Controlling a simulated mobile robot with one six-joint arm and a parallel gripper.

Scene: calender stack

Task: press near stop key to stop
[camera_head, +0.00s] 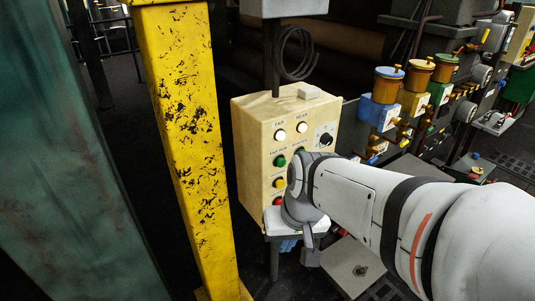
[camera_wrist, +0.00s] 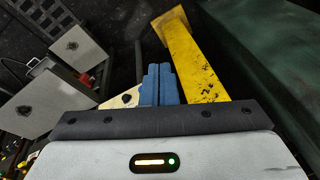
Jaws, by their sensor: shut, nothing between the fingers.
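The cream control box (camera_head: 252,135) stands in the middle of the head view, with columns marked FAR and NEAR. Each column has a white lamp on top; the FAR column shows a green key (camera_head: 280,161), a yellow key (camera_head: 279,183) and a red key (camera_head: 277,201). The lower NEAR keys, where a near stop key would be, are hidden behind my arm. My gripper (camera_wrist: 157,72) has its blue fingers together and empty. In the head view its blue fingers show low, by the box's bottom edge. Contact with the box cannot be told.
A worn yellow post (camera_head: 190,130) stands just left of the box; it also shows in the wrist view (camera_wrist: 192,62). A green panel (camera_head: 70,160) fills the far left. Several coloured pots and valves (camera_head: 388,85) line the machine at right. A black knob (camera_head: 326,139) is on the box.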

